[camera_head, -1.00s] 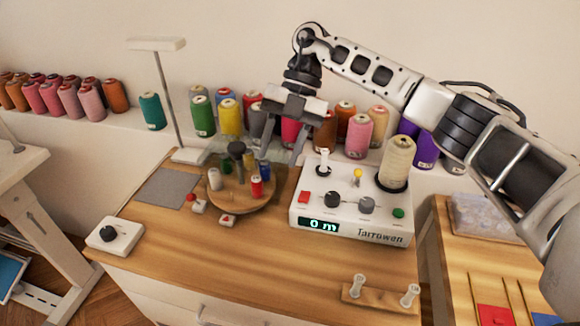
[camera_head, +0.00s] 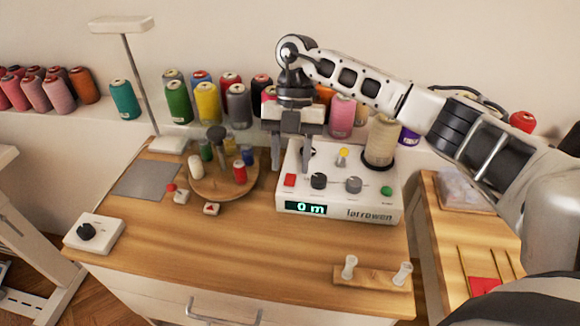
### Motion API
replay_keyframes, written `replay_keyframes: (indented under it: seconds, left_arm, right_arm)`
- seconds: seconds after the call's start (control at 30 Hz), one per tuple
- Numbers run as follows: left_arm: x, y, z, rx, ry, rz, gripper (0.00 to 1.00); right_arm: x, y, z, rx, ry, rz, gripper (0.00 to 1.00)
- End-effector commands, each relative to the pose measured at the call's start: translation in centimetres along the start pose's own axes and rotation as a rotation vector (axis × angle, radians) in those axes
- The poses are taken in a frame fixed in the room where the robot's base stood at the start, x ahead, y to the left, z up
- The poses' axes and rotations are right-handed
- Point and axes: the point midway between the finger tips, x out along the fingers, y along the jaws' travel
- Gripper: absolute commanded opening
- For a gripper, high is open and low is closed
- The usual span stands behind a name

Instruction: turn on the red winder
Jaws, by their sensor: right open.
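The winder (camera_head: 335,207) is a white box marked Tarrowen on the wooden table, with its display reading "0 m". A yellow-topped lever (camera_head: 342,155) and a large cream cone (camera_head: 381,142) stand on top. My right gripper (camera_head: 290,163) points down, open and empty, over the winder's left end, behind the red button in the picture. It partly hides the winder's back left corner. My left gripper is out of view.
A round wooden spool stand (camera_head: 212,188) is close left of the winder. A lamp (camera_head: 138,90) stands behind it. A control box (camera_head: 95,233) sits front left, a small peg rack (camera_head: 372,276) front right. Thread cones line the back ledge. The table's front middle is clear.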

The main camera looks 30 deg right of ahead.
Motion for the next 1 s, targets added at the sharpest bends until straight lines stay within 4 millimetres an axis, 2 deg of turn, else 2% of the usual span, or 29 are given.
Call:
replay_keyframes:
  seconds: [0.1,0.2,0.53,0.57,0.6,0.7,0.87,1.0]
  left_arm:
    - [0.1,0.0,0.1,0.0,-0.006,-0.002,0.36]
    - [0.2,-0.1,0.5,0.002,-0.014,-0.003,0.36]
    - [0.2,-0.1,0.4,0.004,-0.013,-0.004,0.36]
    - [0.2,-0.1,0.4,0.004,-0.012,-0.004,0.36]
    - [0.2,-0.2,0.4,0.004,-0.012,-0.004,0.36]
    - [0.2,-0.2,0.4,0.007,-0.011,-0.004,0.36]
    - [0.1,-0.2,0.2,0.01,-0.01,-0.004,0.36]
    - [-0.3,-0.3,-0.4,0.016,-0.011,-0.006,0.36]
  right_arm:
    - [1.5,0.0,0.0,0.001,0.002,-0.001,0.42]
    - [2.2,0.0,0.0,0.0,0.001,0.0,0.42]
    - [2.5,0.0,0.0,0.0,0.0,0.0,0.42]
    - [2.5,0.0,0.0,0.0,0.0,0.0,0.36]
    - [2.5,0.0,0.0,-0.001,0.0,0.0,0.25]
    - [2.5,0.0,0.0,-0.001,0.0,0.001,0.0]
    - [2.5,0.0,0.0,-0.001,-0.01,0.0,0.0]
    - [2.4,-0.1,-0.4,-0.002,-0.096,-0.004,0.0]
